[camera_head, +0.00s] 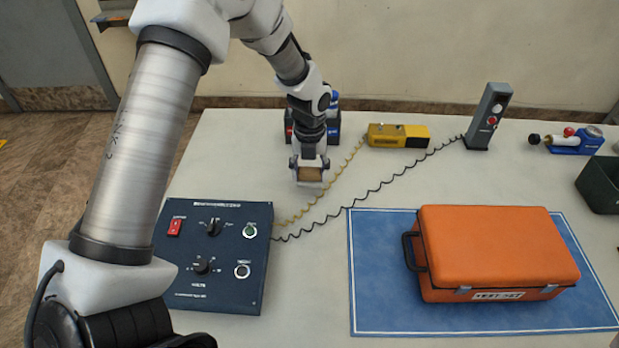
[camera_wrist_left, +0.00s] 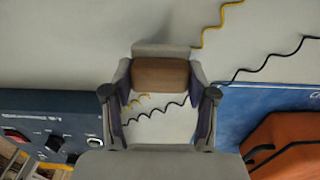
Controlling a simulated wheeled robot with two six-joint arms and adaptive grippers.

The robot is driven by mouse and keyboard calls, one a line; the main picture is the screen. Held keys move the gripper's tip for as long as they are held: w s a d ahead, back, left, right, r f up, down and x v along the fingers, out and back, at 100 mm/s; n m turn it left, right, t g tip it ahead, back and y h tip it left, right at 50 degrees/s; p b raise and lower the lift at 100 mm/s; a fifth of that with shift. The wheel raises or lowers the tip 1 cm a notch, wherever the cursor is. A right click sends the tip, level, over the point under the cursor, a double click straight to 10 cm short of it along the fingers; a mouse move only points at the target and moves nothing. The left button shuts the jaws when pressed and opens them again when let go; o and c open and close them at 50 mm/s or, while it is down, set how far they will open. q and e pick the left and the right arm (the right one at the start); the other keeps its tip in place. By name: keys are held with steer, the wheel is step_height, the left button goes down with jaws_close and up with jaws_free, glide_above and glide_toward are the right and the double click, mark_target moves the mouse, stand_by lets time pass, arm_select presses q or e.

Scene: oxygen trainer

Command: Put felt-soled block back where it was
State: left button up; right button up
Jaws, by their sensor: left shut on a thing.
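My left gripper (camera_head: 309,168) reaches over the pale table from the back left of the head view and is shut on a small block (camera_head: 310,174). The block has a brown face and a light grey edge. In the left wrist view the block (camera_wrist_left: 160,75) sits between the two fingers of the left gripper (camera_wrist_left: 160,82). A felt sole cannot be made out. I cannot tell whether the block touches the table. My right gripper is not in view.
A dark blue control box (camera_head: 210,260) stands in front of the gripper. Coiled yellow and black cords cross the table, leading to a yellow unit (camera_head: 398,135) and an upright grey pendant (camera_head: 488,118). An orange case (camera_head: 490,250) lies on a blue mat (camera_head: 375,300).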

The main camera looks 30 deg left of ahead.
mark_target(310, 181)
arm_select(q)
steer(key=shift+f, duration=1.65)
steer(key=shift+s+f, duration=0.1)
steer(key=o, duration=1.1)
step_height(310, 181, up, 12)
steer(key=shift+r, duration=0.15)
